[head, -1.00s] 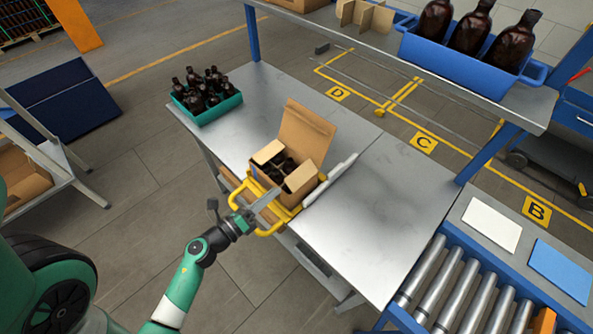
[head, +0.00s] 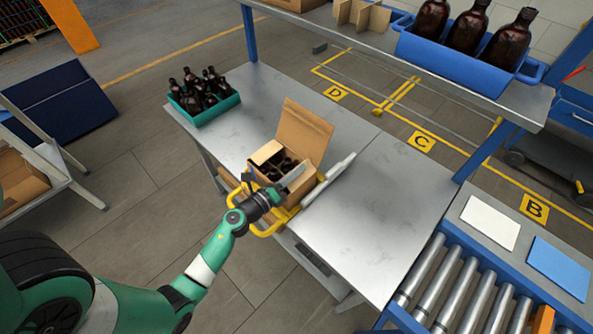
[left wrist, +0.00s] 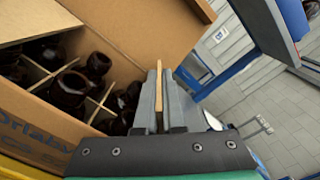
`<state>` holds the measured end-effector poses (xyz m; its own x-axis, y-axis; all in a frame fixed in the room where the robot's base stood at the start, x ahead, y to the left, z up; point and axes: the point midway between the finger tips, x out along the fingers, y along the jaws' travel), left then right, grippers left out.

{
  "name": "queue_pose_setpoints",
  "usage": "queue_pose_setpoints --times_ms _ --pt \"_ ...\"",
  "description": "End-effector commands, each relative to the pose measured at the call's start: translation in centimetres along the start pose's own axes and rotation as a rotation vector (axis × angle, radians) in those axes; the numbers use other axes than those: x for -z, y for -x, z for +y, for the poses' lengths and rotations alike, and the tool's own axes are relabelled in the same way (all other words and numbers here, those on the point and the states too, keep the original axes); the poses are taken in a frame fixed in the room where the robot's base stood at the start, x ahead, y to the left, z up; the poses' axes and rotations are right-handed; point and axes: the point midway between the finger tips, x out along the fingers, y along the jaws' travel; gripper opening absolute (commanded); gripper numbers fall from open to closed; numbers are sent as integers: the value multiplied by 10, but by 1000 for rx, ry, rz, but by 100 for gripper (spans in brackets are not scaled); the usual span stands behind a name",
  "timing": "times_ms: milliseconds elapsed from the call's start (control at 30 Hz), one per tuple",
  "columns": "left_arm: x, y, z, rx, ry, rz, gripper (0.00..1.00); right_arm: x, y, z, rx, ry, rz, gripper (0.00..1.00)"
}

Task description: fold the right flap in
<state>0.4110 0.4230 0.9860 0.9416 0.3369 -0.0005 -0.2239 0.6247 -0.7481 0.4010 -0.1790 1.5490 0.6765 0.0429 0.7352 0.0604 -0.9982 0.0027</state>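The open cardboard box (head: 268,188) stands at the near edge of the metal table, with dark bottles between dividers inside. Its far flap (head: 304,132) stands up, and its left flap (head: 267,152) sticks up and outward. My left gripper (head: 294,175) is at the box's right side and hides most of the right flap in the head view. In the left wrist view, the right flap (left wrist: 158,86) shows edge-on as a thin tan strip between the fingers of my left gripper (left wrist: 160,75), which look closed on it. My right gripper is in neither view.
Yellow handles (head: 264,229) surround the box's near side. A green crate of bottles (head: 205,110) stands at the table's far left. A shelf with a blue bottle tray (head: 460,55) overhangs the back.

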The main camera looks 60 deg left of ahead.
Motion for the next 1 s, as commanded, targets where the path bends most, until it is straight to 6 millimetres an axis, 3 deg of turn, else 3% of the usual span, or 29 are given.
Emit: queue_pose_setpoints --times_ms 767,833,1000 --pt "0 0 5 0 126 -1 0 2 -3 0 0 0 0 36" --pt "0 0 5 0 125 -1 16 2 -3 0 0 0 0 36" --pt "0 0 5 0 125 0 18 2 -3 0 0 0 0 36"
